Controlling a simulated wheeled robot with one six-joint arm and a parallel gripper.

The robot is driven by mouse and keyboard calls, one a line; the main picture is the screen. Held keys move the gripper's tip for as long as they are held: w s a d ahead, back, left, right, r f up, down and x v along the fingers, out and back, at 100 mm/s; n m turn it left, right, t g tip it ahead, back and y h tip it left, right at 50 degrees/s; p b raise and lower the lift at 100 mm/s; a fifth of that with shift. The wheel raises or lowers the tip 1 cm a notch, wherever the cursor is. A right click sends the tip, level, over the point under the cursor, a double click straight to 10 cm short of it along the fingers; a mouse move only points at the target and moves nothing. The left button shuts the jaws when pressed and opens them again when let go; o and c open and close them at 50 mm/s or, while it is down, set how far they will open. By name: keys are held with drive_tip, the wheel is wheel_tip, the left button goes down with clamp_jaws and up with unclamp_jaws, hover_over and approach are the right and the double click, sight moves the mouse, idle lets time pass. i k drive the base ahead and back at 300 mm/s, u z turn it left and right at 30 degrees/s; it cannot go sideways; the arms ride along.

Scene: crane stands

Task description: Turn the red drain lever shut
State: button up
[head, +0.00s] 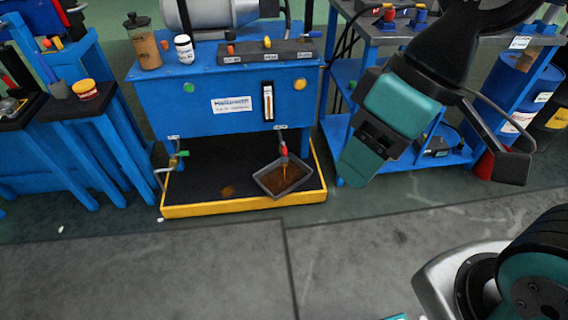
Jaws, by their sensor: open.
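The red drain lever (284,149) sits on a small outlet under the front of the blue tank unit (180,105). Brown liquid streams from the outlet into a dark drip pan (296,175) below it. My gripper (436,165) hangs to the right of the lever, in front of the right-hand blue stand, and is apart from the lever. It is open, and I see nothing held in it. Which way the lever's handle points is too small to tell surely.
A yellow-rimmed tray (240,208) lies under the unit, with a brown spot on its dark floor. A second valve (176,159), with yellow and green parts, is at the left. Blue stands flank the unit. The grey floor in front is clear.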

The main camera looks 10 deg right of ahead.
sight(284, 150)
drive_tip(key=u, duration=0.35)
drive_tip(key=i, duration=1)
drive_tip(key=u, duration=0.05)
